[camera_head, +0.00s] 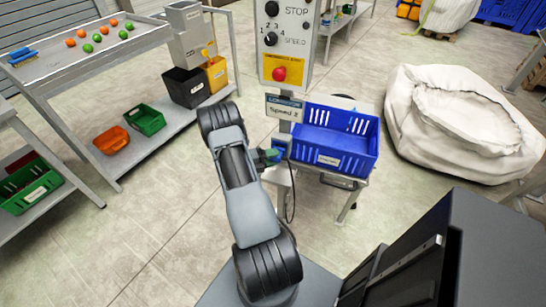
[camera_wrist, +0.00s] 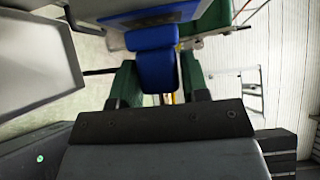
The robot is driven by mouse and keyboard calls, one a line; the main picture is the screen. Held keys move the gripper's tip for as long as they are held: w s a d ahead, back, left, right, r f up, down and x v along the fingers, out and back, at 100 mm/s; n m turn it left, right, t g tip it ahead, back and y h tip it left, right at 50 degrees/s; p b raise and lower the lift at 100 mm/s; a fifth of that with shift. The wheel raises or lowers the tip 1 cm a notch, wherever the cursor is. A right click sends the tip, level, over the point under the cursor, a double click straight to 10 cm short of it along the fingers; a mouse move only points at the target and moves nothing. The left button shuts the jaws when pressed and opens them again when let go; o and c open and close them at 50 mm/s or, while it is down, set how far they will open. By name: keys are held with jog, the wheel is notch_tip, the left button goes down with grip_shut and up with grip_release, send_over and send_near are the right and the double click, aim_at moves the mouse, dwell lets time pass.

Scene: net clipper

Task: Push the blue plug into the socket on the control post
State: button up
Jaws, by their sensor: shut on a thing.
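My gripper (camera_wrist: 157,80) has green fingers, shut on the blue plug (camera_wrist: 155,70) in the wrist view. Another blue block (camera_wrist: 149,38) lies just beyond the plug, in line with it; I cannot tell whether it is the socket or part of the plug. In the head view my gripper (camera_head: 270,156) is at the control post, just below the sign (camera_head: 285,107), with the plug (camera_head: 281,145) at its tip. The control post's panel (camera_head: 289,45) has knobs and a red button. The socket opening is hidden, and how far the plug sits in it cannot be told.
A blue crate (camera_head: 340,165) stands on a small table right beside the post. A dark cable (camera_head: 293,210) hangs below the gripper. A large white bag (camera_head: 455,130) is at right. A steel table (camera_head: 90,50) with coloured balls is at left. The floor between is clear.

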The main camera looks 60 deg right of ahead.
jog(key=shift+w+d, duration=0.1)
jog(key=shift+d, duration=0.3)
dwell(0.5)
jog(key=o, duration=1)
jog(key=b+v, duration=0.1)
jog(key=v, duration=1.2)
jog(key=shift+w+a, duration=0.25)
